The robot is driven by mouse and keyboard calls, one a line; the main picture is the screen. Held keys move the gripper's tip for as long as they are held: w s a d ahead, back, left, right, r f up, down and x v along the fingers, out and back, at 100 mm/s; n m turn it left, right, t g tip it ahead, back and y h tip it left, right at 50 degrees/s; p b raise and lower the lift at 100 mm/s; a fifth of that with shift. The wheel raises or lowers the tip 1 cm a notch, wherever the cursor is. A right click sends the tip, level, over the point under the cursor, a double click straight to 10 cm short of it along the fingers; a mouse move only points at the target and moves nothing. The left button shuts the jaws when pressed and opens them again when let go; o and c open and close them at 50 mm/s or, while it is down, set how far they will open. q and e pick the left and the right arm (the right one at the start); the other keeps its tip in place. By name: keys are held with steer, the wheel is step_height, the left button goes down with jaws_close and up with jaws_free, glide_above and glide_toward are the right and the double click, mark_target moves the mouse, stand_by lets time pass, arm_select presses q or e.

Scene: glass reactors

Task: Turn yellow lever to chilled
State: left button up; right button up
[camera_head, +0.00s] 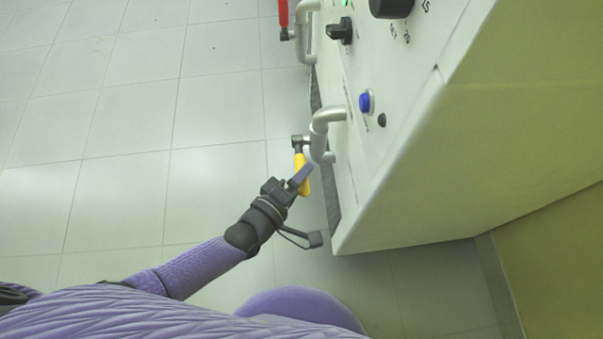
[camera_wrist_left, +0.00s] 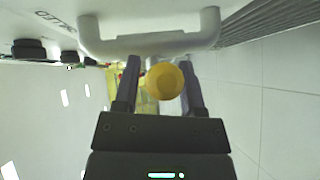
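The yellow lever (camera_head: 301,172) hangs from a pipe fitting on the side of the white cabinet, below a grey pipe handle. My left gripper (camera_head: 302,176) is at the lever, and a finger covers part of it in the head view. In the left wrist view the rounded yellow lever end (camera_wrist_left: 165,81) sits between the two fingers of my left gripper (camera_wrist_left: 160,88). The fingers stand apart, with a gap on the left side of the lever and the right finger close beside it. My right gripper is not in view.
The white cabinet (camera_head: 440,130) fills the right side, with a blue button (camera_head: 366,102) and black knobs (camera_head: 340,30) on its panel. A red lever (camera_head: 283,14) is at the far end. A grey handle (camera_wrist_left: 150,42) crosses just beyond my fingers. Tiled floor lies open at left.

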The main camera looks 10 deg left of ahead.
arm_select(q)
jaws_close()
stand_by(1.1)
